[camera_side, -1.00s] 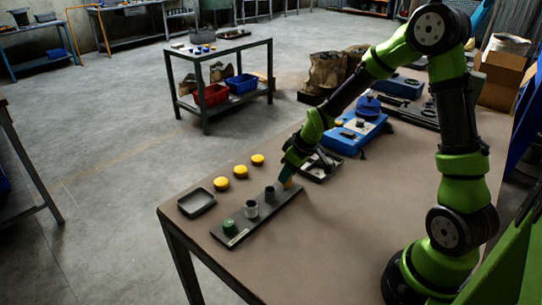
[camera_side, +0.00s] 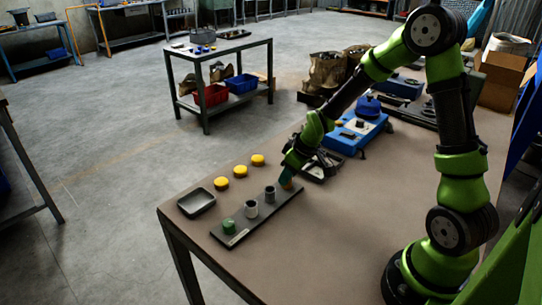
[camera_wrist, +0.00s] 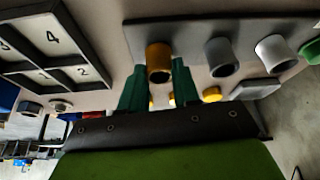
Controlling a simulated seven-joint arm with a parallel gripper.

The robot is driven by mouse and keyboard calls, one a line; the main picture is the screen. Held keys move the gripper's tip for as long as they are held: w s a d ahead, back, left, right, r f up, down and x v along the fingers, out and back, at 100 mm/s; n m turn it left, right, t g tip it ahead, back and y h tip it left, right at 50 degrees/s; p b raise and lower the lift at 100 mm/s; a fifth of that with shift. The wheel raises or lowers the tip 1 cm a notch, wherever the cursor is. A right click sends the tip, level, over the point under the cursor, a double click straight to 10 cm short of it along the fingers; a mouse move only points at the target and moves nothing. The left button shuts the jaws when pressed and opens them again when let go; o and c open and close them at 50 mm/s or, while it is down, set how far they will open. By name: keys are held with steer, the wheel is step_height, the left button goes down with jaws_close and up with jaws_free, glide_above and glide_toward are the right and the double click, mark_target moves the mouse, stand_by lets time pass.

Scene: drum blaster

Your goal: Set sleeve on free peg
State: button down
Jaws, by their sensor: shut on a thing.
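A dark grey peg board (camera_side: 238,238) lies on the brown table. A green piece (camera_side: 229,227), a light grey sleeve (camera_side: 251,209) and a darker grey sleeve (camera_side: 269,194) stand on it in a row. My gripper (camera_side: 287,181) is at the board's far end, shut on an orange-brown sleeve (camera_wrist: 159,64) held between its green fingers. In the wrist view the sleeve looks hollow and lines up beside the grey sleeve (camera_wrist: 222,58) and light grey sleeve (camera_wrist: 273,54). The fingers hide much of it in the side view; I cannot tell whether a peg is inside it.
Several yellow discs (camera_side: 240,171) and a small dark tray (camera_side: 197,202) lie left of the board. A compartment tray with numbers (camera_wrist: 45,45) is close by the gripper. A blue case (camera_side: 355,132) stands behind. The table right of the board is clear.

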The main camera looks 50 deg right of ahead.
steer(key=shift+c, duration=1.7)
jaws_free()
steer(key=shift+r, duration=3.05)
steer(key=s+a+r+m+t, duration=0.1)
steer(key=s+a+r+m, duration=0.1)
steer(key=s+a+r, duration=0.3)
steer(key=s+a+r+m+t+y, duration=0.1)
steer(key=s+a+r+m, duration=0.2)
steer(key=s+r, duration=0.7)
steer(key=s+a, duration=0.2)
steer(key=s, duration=0.1)
steer(key=shift+a+m+t, duration=0.2)
steer(key=shift+m+t, duration=0.1)
